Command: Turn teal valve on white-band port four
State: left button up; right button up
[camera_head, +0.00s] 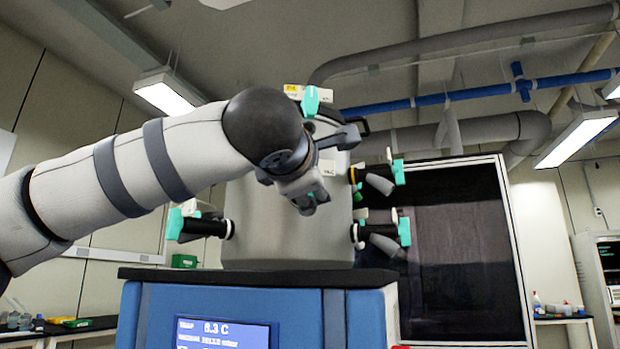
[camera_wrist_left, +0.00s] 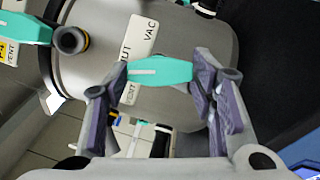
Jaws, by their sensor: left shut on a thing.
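The drum chamber (camera_head: 285,225) of the freeze dryer carries several black ports with teal valves. My left gripper (camera_head: 312,198) is in front of the drum and hides what it holds in the head view. In the left wrist view, my left gripper (camera_wrist_left: 163,80) is shut on a teal valve handle (camera_wrist_left: 160,70), which lies crosswise between the two fingers. A white label (camera_wrist_left: 138,45) reading VAC and VENT is behind the handle. The band and number of this port are hidden. A white-banded port with a teal valve (camera_head: 404,231) is at the drum's lower right.
Other teal valves are at the drum's top (camera_head: 310,101), upper right (camera_head: 398,172) and left (camera_head: 175,223). A second teal valve (camera_wrist_left: 25,28) is close by in the wrist view. The blue cabinet (camera_head: 150,315) is below, and a dark-panelled door (camera_head: 465,250) stands right.

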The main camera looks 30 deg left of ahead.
pick_arm(q)
jog(key=shift+r+m+g+h, duration=0.15)
jog(key=shift+m+g+h, duration=0.25)
jog(key=shift+m, duration=1.2)
jog(key=o, duration=1.1)
jog(key=shift+a, duration=0.1)
jog(key=shift+o, duration=0.2)
jog(key=v, duration=1.2)
jog(key=shift+r, duration=0.15)
